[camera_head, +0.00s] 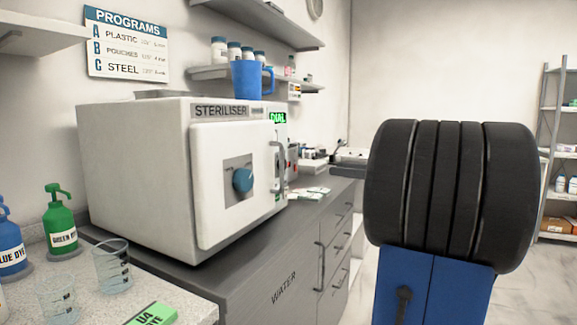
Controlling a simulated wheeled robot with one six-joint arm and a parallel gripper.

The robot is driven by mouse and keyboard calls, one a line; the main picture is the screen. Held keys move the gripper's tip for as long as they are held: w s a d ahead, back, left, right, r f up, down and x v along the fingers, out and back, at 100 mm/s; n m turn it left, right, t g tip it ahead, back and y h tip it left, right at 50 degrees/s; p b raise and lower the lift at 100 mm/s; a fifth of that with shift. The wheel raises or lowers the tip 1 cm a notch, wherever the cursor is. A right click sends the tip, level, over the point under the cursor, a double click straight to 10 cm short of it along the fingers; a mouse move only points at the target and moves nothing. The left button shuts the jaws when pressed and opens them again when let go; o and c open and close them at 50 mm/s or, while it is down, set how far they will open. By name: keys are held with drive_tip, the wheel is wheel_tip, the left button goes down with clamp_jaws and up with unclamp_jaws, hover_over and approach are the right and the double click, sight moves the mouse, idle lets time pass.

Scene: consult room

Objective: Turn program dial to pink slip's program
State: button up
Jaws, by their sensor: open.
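The steriliser (135,160) is a white box on the grey cabinet. Its blue round program dial (243,180) sits on a grey plate on the front door; its setting is too small to read. A green display or label reading "DIAL" (277,117) is at the upper right of the front. The programs sign (127,45) on the wall lists A plastic, B pouches and C steel. Small papers (309,192) lie on the counter right of the steriliser; I cannot make out a pink slip among them. My gripper is not in view.
A blue jug (247,79) stands on top of the steriliser. Green (60,225) and blue (10,245) dye bottles, clear beakers (111,265) and a green card (152,315) are on the near left counter. A grey shelf rack (556,150) stands far right.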

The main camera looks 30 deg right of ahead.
sight(285, 163)
drive_tip(key=x, duration=1.7)
drive_tip(key=shift+w+a, duration=0.1)
drive_tip(key=shift+w, duration=0.05)
drive_tip(key=c, duration=1)
